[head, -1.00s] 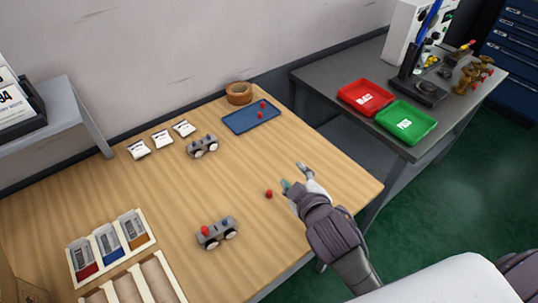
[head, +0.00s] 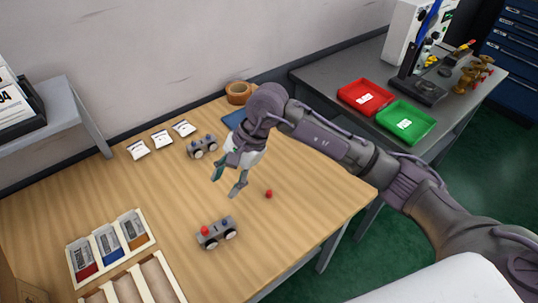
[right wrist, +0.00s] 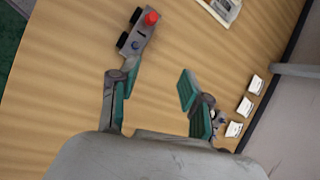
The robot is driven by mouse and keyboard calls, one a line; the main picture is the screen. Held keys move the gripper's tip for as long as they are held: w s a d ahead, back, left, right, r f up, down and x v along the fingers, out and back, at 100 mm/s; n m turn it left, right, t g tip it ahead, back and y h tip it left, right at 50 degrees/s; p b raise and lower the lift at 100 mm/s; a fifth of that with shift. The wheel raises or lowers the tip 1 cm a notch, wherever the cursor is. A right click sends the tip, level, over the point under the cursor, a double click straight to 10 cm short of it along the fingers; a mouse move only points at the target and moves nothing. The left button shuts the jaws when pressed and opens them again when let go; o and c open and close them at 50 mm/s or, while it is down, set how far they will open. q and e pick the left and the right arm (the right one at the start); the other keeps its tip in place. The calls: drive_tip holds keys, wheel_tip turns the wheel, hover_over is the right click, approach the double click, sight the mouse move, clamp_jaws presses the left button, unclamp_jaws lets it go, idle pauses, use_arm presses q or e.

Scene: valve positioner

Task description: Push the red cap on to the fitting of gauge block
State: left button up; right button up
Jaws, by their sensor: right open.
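One grey gauge block (head: 217,234) stands on the near part of the wooden table. It has white-faced dials, a red cap (head: 204,230) on its left end and a dark fitting at its right end. It also shows in the right wrist view (right wrist: 140,40), beyond the left finger. A second grey gauge block (head: 202,147) stands farther back. A loose red cap (head: 269,194) lies on the table to the right. My right gripper (head: 226,186) is open and empty above the table, between the two blocks. My left gripper is out of view.
A blue tray (head: 233,118) is mostly hidden behind my right arm, near a round wooden bowl (head: 238,92). White cards (head: 161,140) lie along the back. A compartment box (head: 110,245) stands at the left. Red (head: 365,97) and green (head: 405,121) trays sit on the grey bench.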

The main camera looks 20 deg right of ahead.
sight(269, 191)
drive_tip(key=w+d+h, duration=0.3)
drive_tip(key=d+h, duration=0.3)
drive_tip(key=d, duration=0.5)
drive_tip(key=shift+n+t, duration=0.3)
drive_tip(key=shift+n, duration=0.1)
wheel_tip(269, 191, down, 13)
drive_tip(key=p, duration=0.3)
drive_tip(key=shift+w, duration=0.15)
clamp_jaws()
